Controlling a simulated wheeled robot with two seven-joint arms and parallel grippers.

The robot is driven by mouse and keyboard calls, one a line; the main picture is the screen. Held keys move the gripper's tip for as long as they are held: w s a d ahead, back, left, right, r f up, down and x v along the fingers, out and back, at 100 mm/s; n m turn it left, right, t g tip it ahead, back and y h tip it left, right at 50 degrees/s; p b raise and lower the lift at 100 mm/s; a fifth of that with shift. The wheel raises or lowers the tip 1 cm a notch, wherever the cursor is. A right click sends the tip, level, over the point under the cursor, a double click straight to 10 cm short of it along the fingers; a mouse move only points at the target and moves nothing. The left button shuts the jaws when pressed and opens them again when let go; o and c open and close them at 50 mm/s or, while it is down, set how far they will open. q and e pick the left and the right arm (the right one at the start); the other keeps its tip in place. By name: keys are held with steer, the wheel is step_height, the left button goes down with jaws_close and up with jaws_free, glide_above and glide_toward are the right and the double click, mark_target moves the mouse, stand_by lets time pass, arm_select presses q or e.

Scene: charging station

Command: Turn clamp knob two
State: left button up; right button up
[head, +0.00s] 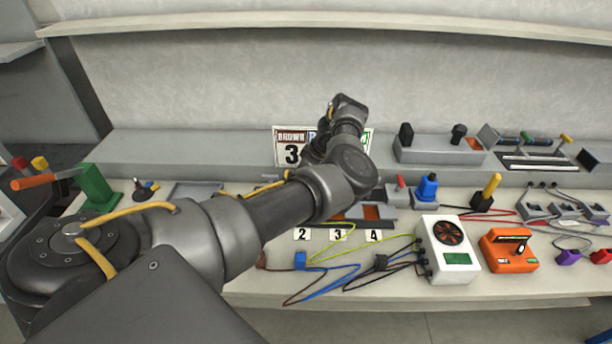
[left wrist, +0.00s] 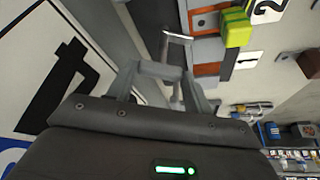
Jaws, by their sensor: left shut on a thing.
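My left arm crosses the head view from the left. Its wrist (head: 346,112) is over the numbered terminal unit, and the arm hides its gripper there. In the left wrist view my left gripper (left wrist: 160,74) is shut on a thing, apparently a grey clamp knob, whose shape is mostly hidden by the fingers. A thin grey T-shaped bar (left wrist: 178,37) stands just past the fingers, beside orange-and-grey terminal blocks (left wrist: 207,22). In the head view cards 2 (head: 302,234), 3 (head: 337,234) and 4 (head: 374,235) lie before the unit. My right gripper is not in view.
A yellow-green block (left wrist: 237,28) sits near the terminals. A large number board (left wrist: 60,65) is close on the left of the wrist view. In the head view, loose wires, a white fan box (head: 455,262) and an orange device (head: 508,250) lie to the right.

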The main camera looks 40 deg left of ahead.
arm_select(q)
steer(key=shift+w+n+g, duration=0.2)
steer(key=shift+n+g, duration=0.2)
steer(key=shift+n, duration=0.9)
steer(key=shift+h, duration=0.3)
steer(key=o, duration=1)
steer(key=shift+r, duration=0.1)
steer(key=v, duration=1)
steer(key=shift+w+d+r+b, duration=0.1)
steer(key=shift+d+r+b, duration=0.15)
steer(key=shift+b, duration=0.15)
